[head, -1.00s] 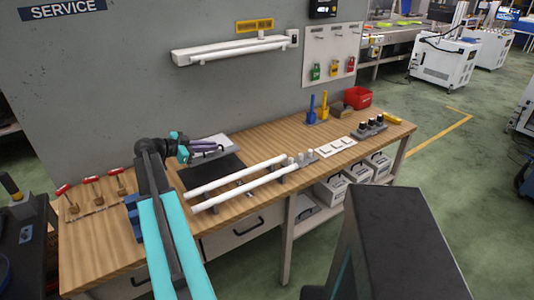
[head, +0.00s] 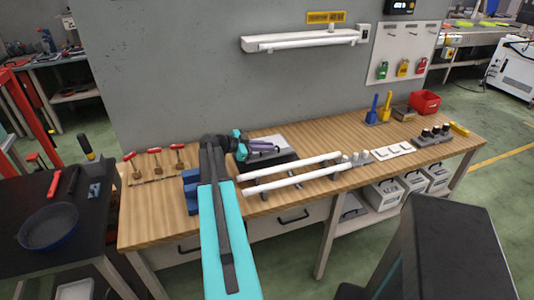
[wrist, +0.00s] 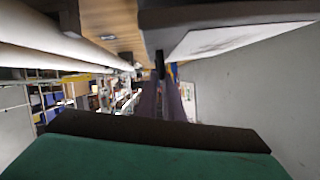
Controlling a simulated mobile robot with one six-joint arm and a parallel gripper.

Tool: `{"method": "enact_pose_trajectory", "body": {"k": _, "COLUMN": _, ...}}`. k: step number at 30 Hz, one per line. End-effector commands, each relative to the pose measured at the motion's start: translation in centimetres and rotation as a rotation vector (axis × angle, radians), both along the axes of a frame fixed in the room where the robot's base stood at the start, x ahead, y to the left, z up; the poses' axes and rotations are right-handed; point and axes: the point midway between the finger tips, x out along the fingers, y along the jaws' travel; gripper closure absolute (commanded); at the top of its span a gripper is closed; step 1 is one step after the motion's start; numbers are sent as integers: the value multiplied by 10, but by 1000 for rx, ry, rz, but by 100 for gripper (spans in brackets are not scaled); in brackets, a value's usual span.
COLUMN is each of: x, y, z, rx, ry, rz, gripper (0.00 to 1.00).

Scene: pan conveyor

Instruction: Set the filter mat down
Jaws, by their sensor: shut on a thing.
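The dark, flat filter mat (head: 268,166) lies level at the bench surface behind the two white tubes. In the wrist view its dark edge (wrist: 230,14) crosses the top right. My gripper (head: 272,148) is low at the mat's back edge, its purple fingers pointing right. In the wrist view the fingers (wrist: 165,95) are closed around a small black piece near the mat's far end. Whether the mat rests fully on the bench is hidden. A white sheet or panel (head: 286,142) lies just behind the gripper; it also shows in the wrist view (wrist: 235,38).
Two white tubes (head: 290,178) lie on supports in front of the mat. A blue holder (head: 192,192) and red-handled tools (head: 153,152) are to the left. White pads (head: 393,149) and a red bin (head: 425,102) are to the right. The grey wall stands close behind.

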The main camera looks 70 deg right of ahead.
Motion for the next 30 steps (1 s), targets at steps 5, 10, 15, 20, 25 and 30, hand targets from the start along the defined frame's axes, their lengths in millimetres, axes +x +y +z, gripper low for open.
{"method": "enact_pose_trajectory", "body": {"k": 5, "x": 0, "y": 0, "z": 0, "rx": -2, "ry": 0, "rz": 0, "gripper": 100}}
{"method": "enact_pose_trajectory", "body": {"k": 10, "x": 0, "y": 0, "z": -1, "rx": -1, "ry": 1, "rz": 0, "gripper": 100}}
{"method": "enact_pose_trajectory", "body": {"k": 15, "x": 0, "y": 0, "z": -10, "rx": 1, "ry": 1, "rz": 1, "gripper": 100}}
{"method": "enact_pose_trajectory", "body": {"k": 20, "x": 0, "y": -1, "z": -25, "rx": 1, "ry": 1, "rz": 1, "gripper": 100}}
{"method": "enact_pose_trajectory", "body": {"k": 25, "x": 0, "y": 0, "z": -36, "rx": 1, "ry": 1, "rz": 0, "gripper": 100}}
{"method": "enact_pose_trajectory", "body": {"k": 30, "x": 0, "y": 0, "z": -38, "rx": 0, "ry": 0, "rz": 0, "gripper": 100}}
